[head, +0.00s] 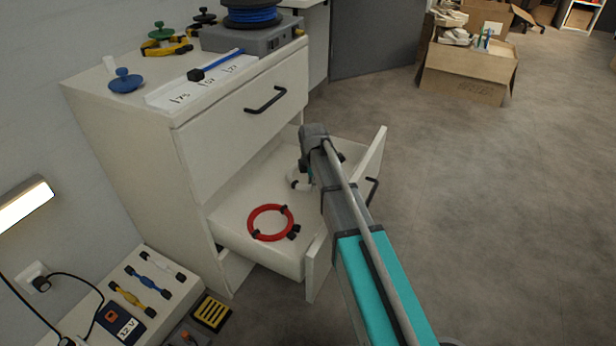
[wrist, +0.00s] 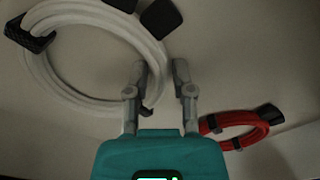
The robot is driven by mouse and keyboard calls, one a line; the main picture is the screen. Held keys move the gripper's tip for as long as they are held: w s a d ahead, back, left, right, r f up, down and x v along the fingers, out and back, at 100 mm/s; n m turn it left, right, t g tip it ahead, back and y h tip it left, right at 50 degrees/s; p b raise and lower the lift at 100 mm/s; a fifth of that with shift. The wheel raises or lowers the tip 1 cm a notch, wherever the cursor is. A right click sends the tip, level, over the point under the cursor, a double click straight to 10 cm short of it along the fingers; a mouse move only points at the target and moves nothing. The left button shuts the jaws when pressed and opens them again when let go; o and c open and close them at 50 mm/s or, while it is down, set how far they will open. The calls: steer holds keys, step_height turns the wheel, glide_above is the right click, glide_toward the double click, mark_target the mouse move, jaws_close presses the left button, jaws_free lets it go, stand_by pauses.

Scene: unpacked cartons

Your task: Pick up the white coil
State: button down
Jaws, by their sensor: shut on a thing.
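The white coil (wrist: 85,102) fills the upper left of the wrist view, a ring of white cable with black clips. In the head view the white coil (head: 296,184) shows only in part in the open drawer (head: 232,232), behind my arm. My gripper (wrist: 160,72) has one finger on each side of the coil's right-hand strands and is shut on them. In the head view my gripper is mostly hidden by the arm. I cannot tell whether the coil is clear of the drawer floor.
A red coil (head: 252,222) with black clips lies in the same drawer, also right of my gripper in the wrist view (wrist: 232,127). The drawer's front panel and side walls stand close around. The closed drawer (head: 235,120) is above. Open floor lies to the right.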

steer(key=shift+r, duration=0.15)
step_height(320, 180, up, 10)
steer(key=p, duration=1)
stand_by(0.9)
